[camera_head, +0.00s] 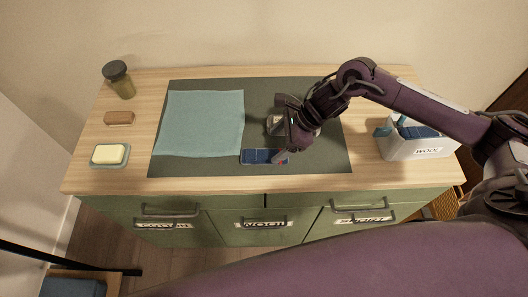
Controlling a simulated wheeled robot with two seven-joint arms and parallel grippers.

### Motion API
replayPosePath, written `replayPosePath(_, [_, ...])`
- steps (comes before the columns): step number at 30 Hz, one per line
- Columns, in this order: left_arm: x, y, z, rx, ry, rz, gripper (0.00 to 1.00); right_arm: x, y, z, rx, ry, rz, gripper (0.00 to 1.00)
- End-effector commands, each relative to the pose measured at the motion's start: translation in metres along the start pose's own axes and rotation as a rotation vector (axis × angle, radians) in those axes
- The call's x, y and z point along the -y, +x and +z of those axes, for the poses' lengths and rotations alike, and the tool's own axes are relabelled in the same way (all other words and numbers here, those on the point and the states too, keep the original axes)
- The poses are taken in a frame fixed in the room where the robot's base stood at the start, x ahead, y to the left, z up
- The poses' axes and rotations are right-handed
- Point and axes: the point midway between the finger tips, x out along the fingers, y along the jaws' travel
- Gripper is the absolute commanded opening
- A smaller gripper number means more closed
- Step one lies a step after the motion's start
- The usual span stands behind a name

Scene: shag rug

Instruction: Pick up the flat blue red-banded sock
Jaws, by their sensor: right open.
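The flat blue sock (257,156) lies on the dark mat (200,168) near its front edge, to the right of a light teal cloth. A small reddish patch shows at its right end, partly hidden by my right gripper. My right gripper (284,150) is open and comes down over the right end of the sock. I cannot tell whether its fingers touch the sock. My left gripper is not in view.
A teal cloth (203,122) is spread on the mat. Soap on a dish (109,155), a brush (119,118) and a jar (119,80) stand at the left. A white bin (411,150) labelled wool holds blue items at the right. Labelled drawers (262,222) face the front.

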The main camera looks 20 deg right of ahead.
Motion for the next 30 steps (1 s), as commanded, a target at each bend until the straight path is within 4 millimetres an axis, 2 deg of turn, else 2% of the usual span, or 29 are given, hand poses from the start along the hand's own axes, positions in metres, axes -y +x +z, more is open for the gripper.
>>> replayPosePath(6, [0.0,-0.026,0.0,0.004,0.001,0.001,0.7,-0.008,0.027,0.004,0.002,0.004,0.004,0.71])
replayPosePath(9, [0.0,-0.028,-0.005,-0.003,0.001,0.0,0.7,-0.006,0.042,0.003,0.003,0.004,0.001,0.71])
replayPosePath(13, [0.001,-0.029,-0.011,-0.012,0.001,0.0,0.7,-0.005,0.051,0.002,0.002,0.002,-0.002,0.71])
replayPosePath(19, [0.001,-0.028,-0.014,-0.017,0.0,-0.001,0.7,-0.005,0.052,0.001,0.002,0.001,-0.003,0.71])
replayPosePath(30, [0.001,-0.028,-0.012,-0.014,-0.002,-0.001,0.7,-0.005,0.051,0.001,0.002,0.002,-0.003,0.23])
